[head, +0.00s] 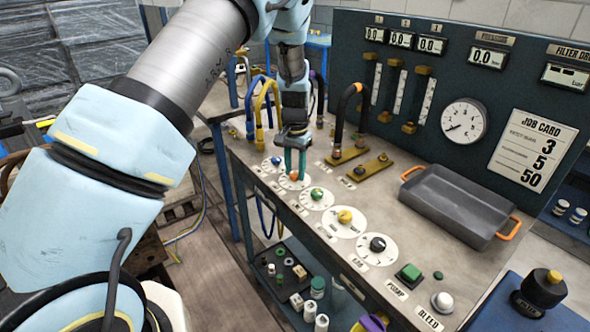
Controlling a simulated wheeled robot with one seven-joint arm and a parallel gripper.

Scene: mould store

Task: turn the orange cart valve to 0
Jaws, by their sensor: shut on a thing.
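The orange valve knob (295,175) sits on a round white dial (304,185) on the cart top (250,160), second from the far end of a row of dials. My gripper (295,163) points down over it, its teal fingers around the knob and shut on it. The fingers hide part of the knob. The dial's marks and the knob's pointer are too small to read here.
Other dials with a green knob (317,194), a yellow knob (345,216) and a black knob (377,244) run toward the front. Hoses (262,100) loop close beside my gripper. A grey tray (460,205) stands at right, below the gauge panel (420,60).

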